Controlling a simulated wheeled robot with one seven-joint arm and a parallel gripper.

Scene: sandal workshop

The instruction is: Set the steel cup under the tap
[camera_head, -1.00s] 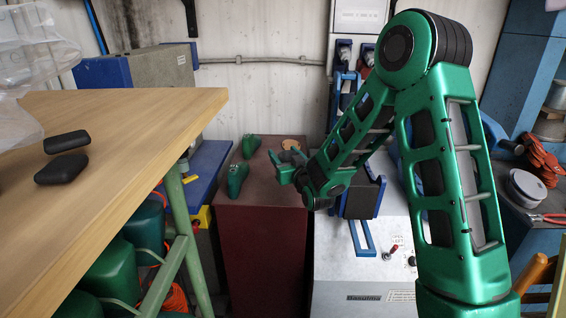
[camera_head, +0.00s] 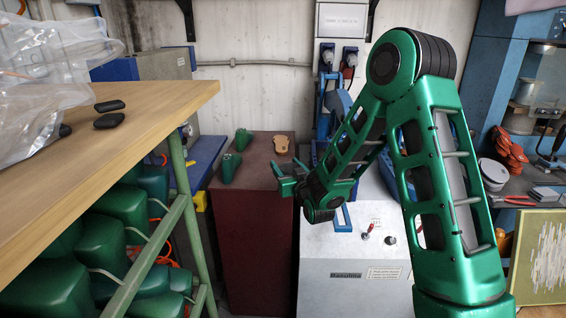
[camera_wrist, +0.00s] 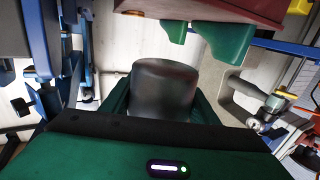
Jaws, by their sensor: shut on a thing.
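The steel cup (camera_wrist: 165,90) is a dark, smooth metal cylinder in the middle of the wrist view. The green fingers of my gripper (camera_wrist: 162,108) stand on both sides of it and are shut on it. In the head view my gripper (camera_head: 286,178) is at the end of the green arm, in front of the dark red cabinet (camera_head: 255,235). I cannot make out the cup there. I cannot clearly identify a tap in either view.
Green foot forms (camera_head: 229,165) and a tan piece (camera_head: 281,144) sit on the cabinet. A wooden table (camera_head: 160,110) with plastic bags (camera_head: 50,75) fills the left. A pale machine (camera_head: 345,265) stands right of the cabinet. A framed panel (camera_head: 540,255) is at far right.

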